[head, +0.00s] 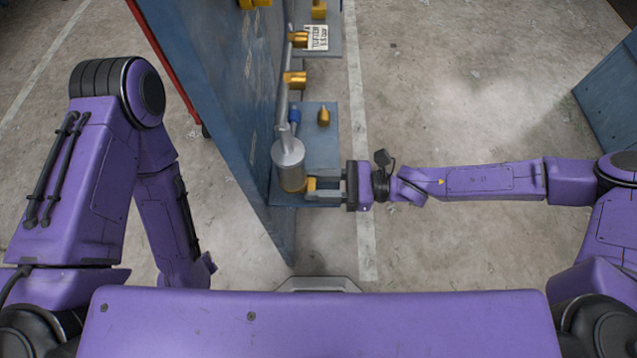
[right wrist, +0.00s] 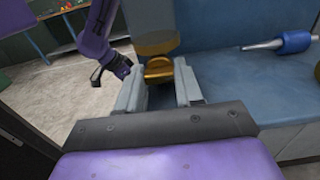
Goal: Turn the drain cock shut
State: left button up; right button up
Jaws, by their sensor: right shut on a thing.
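The drain cock is a small brass-yellow piece (head: 311,184) below a grey cylindrical bowl (head: 288,153) with a yellow-brown lower band, next to the blue panel. My right gripper (head: 327,185) reaches it from the right and is shut on it. In the right wrist view the cock (right wrist: 158,70) sits between the two grey fingers (right wrist: 160,92), under the round brass base of the bowl. Its exact turn angle is hard to read. In the head view my left arm hangs left of the panel; its gripper is hidden.
The tall blue panel (head: 222,70) stands just left of the bowl. A blue shelf (head: 322,150) carries a brass fitting (head: 323,117) and a blue-handled tool (head: 294,116). A grey pipe with yellow fittings runs above. Open concrete floor lies to the right, with a blue cabinet (head: 612,90) beyond.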

jog(key=o, duration=1)
jog(key=shift+o, duration=0.2)
jog(key=d, duration=1)
jog(key=shift+d, duration=0.3)
